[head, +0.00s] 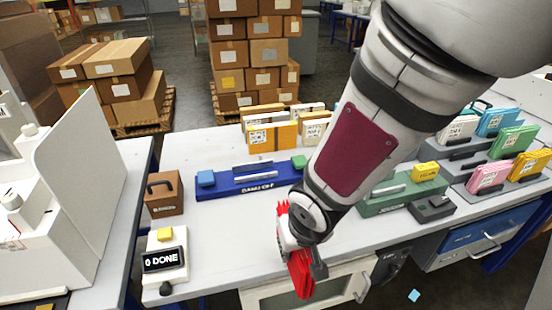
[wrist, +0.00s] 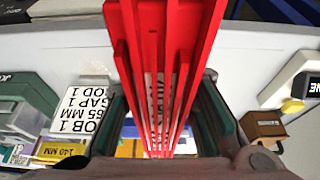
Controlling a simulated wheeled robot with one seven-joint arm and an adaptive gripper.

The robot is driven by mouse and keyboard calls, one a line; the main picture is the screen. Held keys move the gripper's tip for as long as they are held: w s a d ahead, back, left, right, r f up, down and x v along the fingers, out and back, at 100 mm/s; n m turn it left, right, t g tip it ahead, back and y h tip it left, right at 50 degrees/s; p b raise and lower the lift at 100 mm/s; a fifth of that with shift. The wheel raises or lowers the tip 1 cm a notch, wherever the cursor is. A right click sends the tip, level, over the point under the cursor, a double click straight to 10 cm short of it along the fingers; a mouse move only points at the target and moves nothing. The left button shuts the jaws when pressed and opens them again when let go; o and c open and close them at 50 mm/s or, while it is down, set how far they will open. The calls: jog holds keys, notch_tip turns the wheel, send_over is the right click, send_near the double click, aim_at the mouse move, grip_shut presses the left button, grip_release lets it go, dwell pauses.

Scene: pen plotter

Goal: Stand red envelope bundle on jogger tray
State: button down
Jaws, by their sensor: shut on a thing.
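My gripper (head: 302,240) is shut on the red envelope bundle (head: 301,275) over the table's front edge. In the wrist view the bundle (wrist: 165,40) shows as several long red strips between the dark fingers of my gripper (wrist: 160,130). My gripper hides part of the bundle. A green tray-like unit (head: 385,205) with a yellow block on it stands to the right, apart from the bundle. A green unit at the left of the wrist view (wrist: 12,95) has a partly visible label starting "JO", so it may be the jogger tray.
A long blue fixture (head: 222,190) lies behind my gripper. A brown block (head: 164,195) and a "0 DONE" counter (head: 163,262) stand left. Orange envelopes (head: 270,136) stand at the back. Coloured bundles in grey racks (head: 480,160) stand right. The table (head: 235,235) is clear left of my gripper.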

jog(key=w+a+b, duration=0.1)
jog(key=w, duration=0.4)
jog(key=w+a+f, duration=0.1)
jog(key=w+a, duration=0.1)
jog(key=w, duration=0.3)
jog(key=w+a+b, duration=0.1)
jog(key=w, duration=0.3)
jog(key=shift+w+a+f+b, duration=0.2)
jog(key=shift+w+b, duration=0.15)
jog(key=shift+w, duration=0.05)
jog(key=shift+w+f, duration=0.1)
jog(key=shift+f, duration=1.65)
jog(key=shift+f, duration=0.1)
jog(key=shift+f+b, duration=0.1)
jog(key=shift+b, duration=0.25)
jog(key=c, duration=1.3)
grip_release()
jog(key=p+v, duration=0.2)
jog(key=v, duration=1)
jog(key=shift+r, duration=0.2)
